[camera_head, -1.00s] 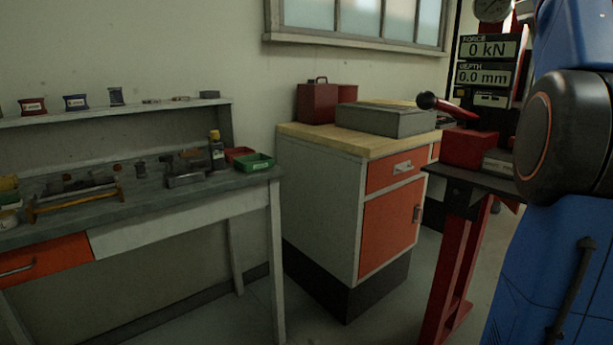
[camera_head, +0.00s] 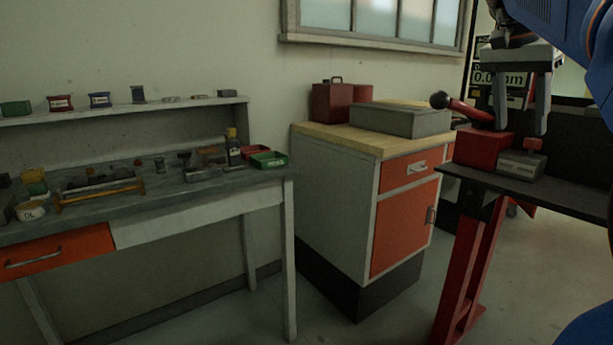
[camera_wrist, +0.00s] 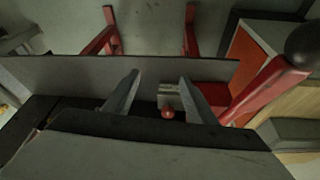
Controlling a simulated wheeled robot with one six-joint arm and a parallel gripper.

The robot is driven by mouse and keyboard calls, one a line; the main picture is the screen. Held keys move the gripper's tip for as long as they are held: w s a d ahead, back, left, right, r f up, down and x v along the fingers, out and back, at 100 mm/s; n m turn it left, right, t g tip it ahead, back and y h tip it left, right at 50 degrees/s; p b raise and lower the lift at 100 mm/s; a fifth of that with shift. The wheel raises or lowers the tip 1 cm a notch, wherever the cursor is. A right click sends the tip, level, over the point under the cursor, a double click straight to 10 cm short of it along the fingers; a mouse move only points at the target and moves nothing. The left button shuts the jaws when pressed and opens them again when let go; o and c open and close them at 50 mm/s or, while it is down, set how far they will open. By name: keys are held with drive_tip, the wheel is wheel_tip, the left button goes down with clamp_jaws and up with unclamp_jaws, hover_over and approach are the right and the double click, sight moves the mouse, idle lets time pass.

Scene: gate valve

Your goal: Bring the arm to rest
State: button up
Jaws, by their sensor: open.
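My gripper (camera_head: 520,131) hangs at the upper right of the head view, fingers pointing down. Its two fingers are apart with nothing held between them. In the wrist view the fingers (camera_wrist: 160,76) are also spread. Behind and below them in the picture are a red block (camera_head: 485,147) and a small grey block (camera_head: 520,163) with a red knob (camera_head: 533,145). These stand on a dark press table (camera_head: 570,195). The wrist view shows the red knob (camera_wrist: 167,113) between the fingers in the picture. Whether the fingers touch anything there I cannot tell.
A red lever with a black ball (camera_head: 440,100) sticks out left of the press. A display panel (camera_head: 484,76) is partly hidden behind my gripper. A cabinet (camera_head: 335,195) bears a grey case (camera_head: 400,121) and red cans. A workbench (camera_head: 190,218) stands left. Floor between is clear.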

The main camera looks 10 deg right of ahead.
drive_tip(key=s+a+f+n+t+y, duration=0.1)
drive_tip(key=s+a+f+n, duration=0.3)
drive_tip(key=a+f, duration=0.4)
drive_tip(key=s+a+f+n+t+y, duration=0.1)
drive_tip(key=s+a+f+n, duration=0.3)
drive_tip(key=f, duration=1.3)
drive_tip(key=s+a+f+n+t+y, duration=0.2)
drive_tip(key=s+a+f+n, duration=0.2)
drive_tip(key=a+f, duration=0.9)
drive_tip(key=n, duration=0.2)
drive_tip(key=shift+f+n, duration=0.35)
drive_tip(key=shift+n, duration=0.05)
